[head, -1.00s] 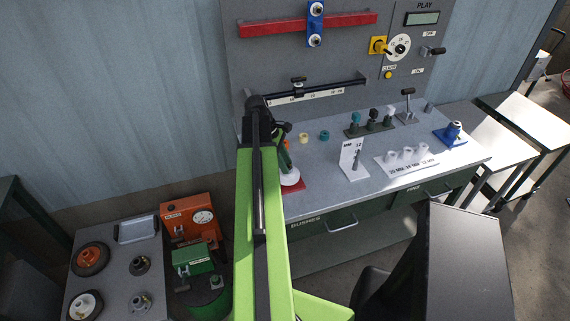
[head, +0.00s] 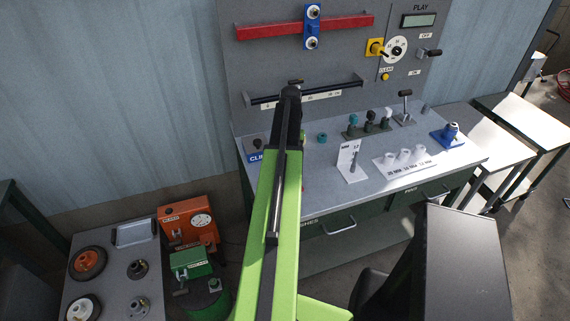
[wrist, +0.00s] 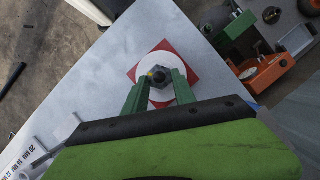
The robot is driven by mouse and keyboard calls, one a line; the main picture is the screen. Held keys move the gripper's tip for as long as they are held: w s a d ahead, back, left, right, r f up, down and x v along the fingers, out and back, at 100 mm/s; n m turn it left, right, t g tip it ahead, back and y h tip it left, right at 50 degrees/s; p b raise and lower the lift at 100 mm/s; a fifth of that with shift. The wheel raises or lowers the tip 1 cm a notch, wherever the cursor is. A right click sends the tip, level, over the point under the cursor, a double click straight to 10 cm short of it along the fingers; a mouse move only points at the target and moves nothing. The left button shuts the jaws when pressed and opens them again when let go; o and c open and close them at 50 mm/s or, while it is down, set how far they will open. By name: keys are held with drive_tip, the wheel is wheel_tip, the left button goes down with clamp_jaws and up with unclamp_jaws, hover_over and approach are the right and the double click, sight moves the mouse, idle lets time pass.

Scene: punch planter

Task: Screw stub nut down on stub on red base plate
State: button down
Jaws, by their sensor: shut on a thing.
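In the wrist view the red base plate (wrist: 169,48) lies on the grey bench top, with a white round disc (wrist: 145,66) on it. The grey hexagonal stub nut (wrist: 156,70) sits over the disc's middle, with a dark stub end showing at its centre. My gripper (wrist: 159,79) is over the plate, its two green fingers closed on either side of the nut. I cannot tell how far down the stub the nut is. In the head view my arm hides the gripper, the nut and nearly all of the plate.
The bench (head: 330,190) holds a teal bush (head: 322,137), a white sign card (head: 350,160), a tray of white bushes (head: 404,163) and a blue fixture (head: 447,134). A grey panel stands behind. Orange (head: 188,222) and green (head: 190,262) boxes stand left, below bench height.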

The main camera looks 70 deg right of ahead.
drive_tip(key=c, duration=0.9)
unclamp_jaws()
drive_tip(key=shift+a, duration=0.2)
drive_tip(key=shift+c, duration=0.2)
drive_tip(key=shift+s+r, duration=0.1)
drive_tip(key=shift+r, duration=0.05)
drive_tip(key=p+v, duration=1.6)
drive_tip(key=v, duration=0.1)
drive_tip(key=shift+d+r, duration=0.1)
